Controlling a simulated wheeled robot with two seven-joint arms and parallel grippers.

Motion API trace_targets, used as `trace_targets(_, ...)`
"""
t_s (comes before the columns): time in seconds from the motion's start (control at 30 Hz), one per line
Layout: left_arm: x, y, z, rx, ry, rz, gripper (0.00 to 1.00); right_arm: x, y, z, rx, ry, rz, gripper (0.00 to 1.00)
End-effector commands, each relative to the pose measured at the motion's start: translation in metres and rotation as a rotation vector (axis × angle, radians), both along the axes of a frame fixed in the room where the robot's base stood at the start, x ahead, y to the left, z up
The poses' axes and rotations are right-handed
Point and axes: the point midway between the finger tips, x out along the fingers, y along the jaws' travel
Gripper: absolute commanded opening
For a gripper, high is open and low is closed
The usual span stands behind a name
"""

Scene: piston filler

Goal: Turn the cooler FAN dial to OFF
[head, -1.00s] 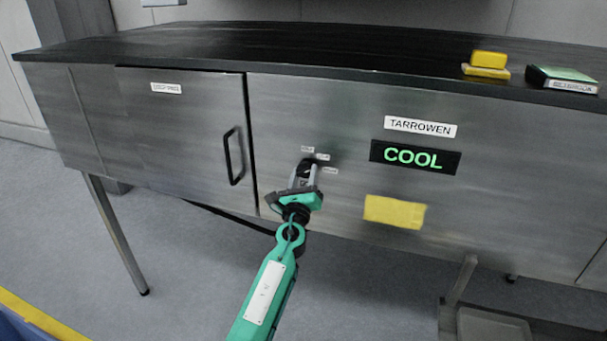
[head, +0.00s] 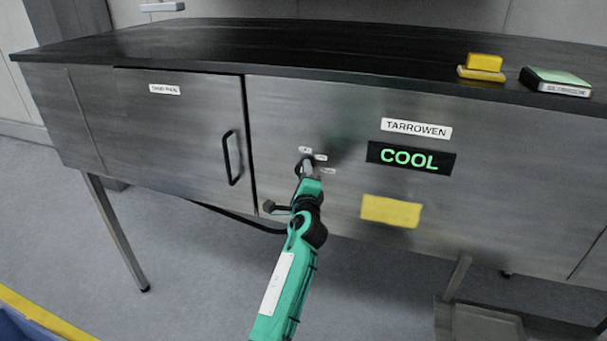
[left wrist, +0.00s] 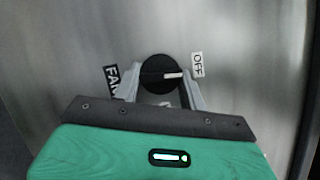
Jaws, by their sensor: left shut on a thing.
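The cooler's dial (left wrist: 156,68) is a round black knob with a white pointer mark. In the left wrist view the mark points right, close to the OFF label (left wrist: 197,65); the FAN label (left wrist: 111,80) is on the left. My left gripper (left wrist: 161,84) has a finger on each side of the dial and is shut on it. In the head view the left gripper (head: 307,168) reaches the cooler front (head: 275,115), seen nearly edge-on, and mostly hides the dial. The small labels around it are unreadable there. My right gripper is not in view.
A green COOL display (head: 410,158), a TARROWEN label (head: 416,129) and a yellow note (head: 391,211) are right of the dial. A door handle (head: 232,158) sticks out to the left. Yellow (head: 483,67) and green-topped (head: 556,81) items lie on the black top.

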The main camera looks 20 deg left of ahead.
Motion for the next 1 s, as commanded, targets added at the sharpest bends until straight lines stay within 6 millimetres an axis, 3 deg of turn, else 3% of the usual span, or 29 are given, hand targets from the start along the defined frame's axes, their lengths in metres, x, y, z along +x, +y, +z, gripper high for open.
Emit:
trace_targets(0.73, -0.0002, 0.0004, -0.0011, -0.097, 0.006, 0.002, 0.19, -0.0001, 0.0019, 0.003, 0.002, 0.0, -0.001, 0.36)
trace_targets(0.77, -0.0002, 0.0004, -0.0011, -0.097, 0.006, 0.002, 0.44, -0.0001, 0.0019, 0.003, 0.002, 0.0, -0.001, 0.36)
trace_targets(0.87, -0.0002, 0.0005, -0.0009, -0.096, 0.005, 0.002, 0.64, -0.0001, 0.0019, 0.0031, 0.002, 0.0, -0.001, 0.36)
trace_targets(1.0, -0.0001, 0.0004, -0.0003, -0.096, 0.004, 0.001, 0.64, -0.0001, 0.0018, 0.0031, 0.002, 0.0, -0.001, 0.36)
